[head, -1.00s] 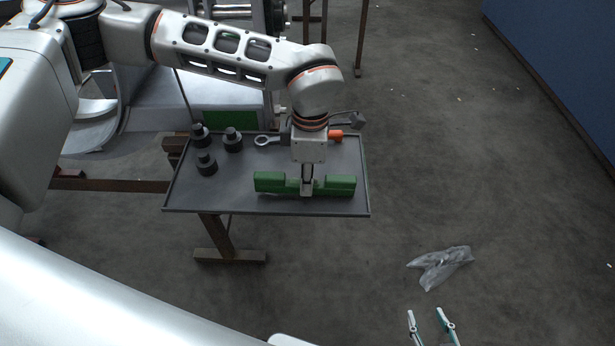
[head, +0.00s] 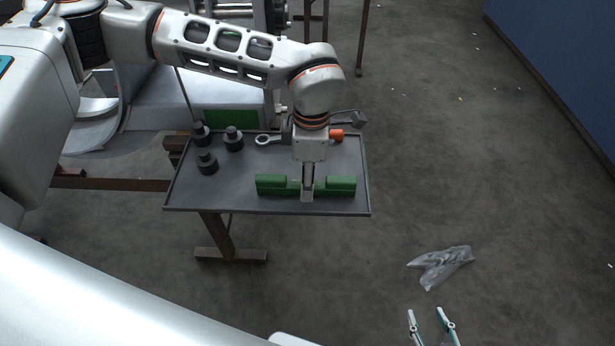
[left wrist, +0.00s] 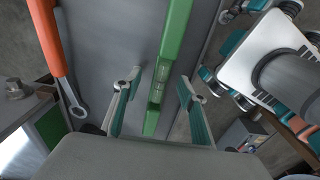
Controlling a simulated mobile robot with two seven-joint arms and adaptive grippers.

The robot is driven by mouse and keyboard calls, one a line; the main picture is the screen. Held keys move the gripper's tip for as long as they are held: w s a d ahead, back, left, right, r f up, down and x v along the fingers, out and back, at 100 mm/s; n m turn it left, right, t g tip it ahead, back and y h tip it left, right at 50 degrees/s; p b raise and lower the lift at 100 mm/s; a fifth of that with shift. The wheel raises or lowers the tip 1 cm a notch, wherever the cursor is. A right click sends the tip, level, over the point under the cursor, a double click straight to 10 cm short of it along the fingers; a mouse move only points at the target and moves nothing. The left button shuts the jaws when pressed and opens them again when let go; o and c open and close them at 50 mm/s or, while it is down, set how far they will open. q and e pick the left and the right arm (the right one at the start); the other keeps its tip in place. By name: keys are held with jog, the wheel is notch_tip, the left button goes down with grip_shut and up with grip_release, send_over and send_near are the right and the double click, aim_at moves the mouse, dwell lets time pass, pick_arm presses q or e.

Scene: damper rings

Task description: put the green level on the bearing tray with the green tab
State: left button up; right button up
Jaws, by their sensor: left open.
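The green level (head: 335,186) lies along the front of the dark grey tray table (head: 215,200). My left gripper (head: 307,192) is over the level's middle, pointing down, with its fingers hiding part of it. In the left wrist view the level (left wrist: 172,60) runs between the two open fingers of my left gripper (left wrist: 160,88), with gaps on both sides. My right gripper (head: 431,318) is open and empty over the floor at the bottom edge. A green rectangle (head: 230,119) shows behind the table; I cannot tell whether it is the tray's tab.
Several dark stepped cylinders (head: 206,164) stand on the table's left. A wrench (head: 266,140) with an orange handle (head: 336,135) lies along the back edge, partly hidden by my arm. A crumpled clear bag (head: 440,265) lies on the floor. The floor at right is mostly clear.

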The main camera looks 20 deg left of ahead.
pick_arm(q)
jog(key=shift+r, duration=0.1)
notch_tip(320, 180, up, 12)
jog(key=shift+d, duration=0.25)
dwell(1.0)
